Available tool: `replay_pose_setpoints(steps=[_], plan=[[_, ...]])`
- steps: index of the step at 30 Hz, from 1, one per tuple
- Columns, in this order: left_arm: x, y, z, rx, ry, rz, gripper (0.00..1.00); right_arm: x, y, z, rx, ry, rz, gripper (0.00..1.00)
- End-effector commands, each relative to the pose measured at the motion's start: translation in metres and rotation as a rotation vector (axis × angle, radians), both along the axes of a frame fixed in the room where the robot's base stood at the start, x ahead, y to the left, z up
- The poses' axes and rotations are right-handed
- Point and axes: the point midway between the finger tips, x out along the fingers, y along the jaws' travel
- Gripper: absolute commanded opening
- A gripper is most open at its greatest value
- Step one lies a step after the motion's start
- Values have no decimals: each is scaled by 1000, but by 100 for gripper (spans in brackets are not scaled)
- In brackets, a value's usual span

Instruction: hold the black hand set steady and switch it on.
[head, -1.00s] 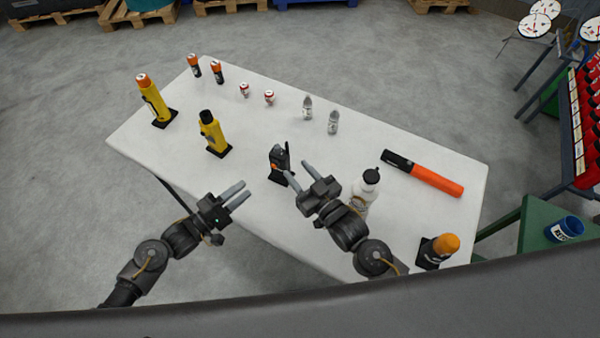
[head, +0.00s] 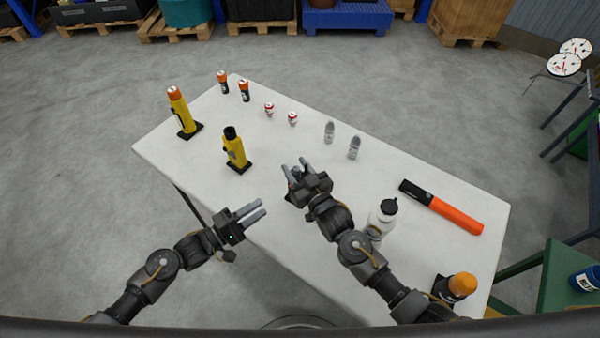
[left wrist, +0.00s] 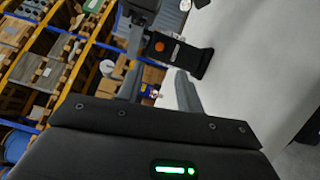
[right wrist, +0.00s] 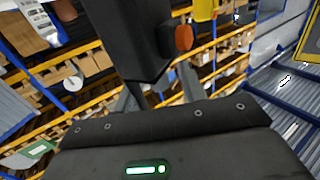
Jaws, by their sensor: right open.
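The black hand set has an orange button on its side. In the left wrist view the hand set (left wrist: 178,52) stands on a dark base on the white table (head: 330,185). It fills the upper middle of the right wrist view (right wrist: 135,40). In the head view my right gripper mostly hides it. My right gripper (head: 296,165) is open, right at the hand set; I cannot tell whether its fingers touch it. My left gripper (head: 262,208) is open and empty by the table's front edge, apart from the hand set and pointing towards it.
A white bottle (head: 382,220) stands close to my right arm. A black-orange baton (head: 445,210), an orange-topped item (head: 460,287) and two yellow torches (head: 236,150) (head: 181,112) are also on the table. Small cans and grey bottles stand farther back.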

Motion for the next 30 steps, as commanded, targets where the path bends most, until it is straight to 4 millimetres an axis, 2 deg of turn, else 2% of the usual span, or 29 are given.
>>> replay_pose_setpoints(steps=[5, 15, 19, 27, 30], plan=[[0, 0, 0, 0, 0, 0, 36, 0, 0, 0, 0, 0, 0, 41], [0, 0, 0, 0, 0, 0, 36, 0, 0, 0, 0, 0, 0, 0], [0, 0, 0, 0, 0, 0, 36, 0, 0, 0, 0, 0, 0, 0], [0, 0, 0, 0, 0, 0, 2, 0, 0, 0, 1, 0, 0, 0], [0, 0, 0, 0, 0, 0, 0, 0, 0, 0, 1, 0, 0, 0]])
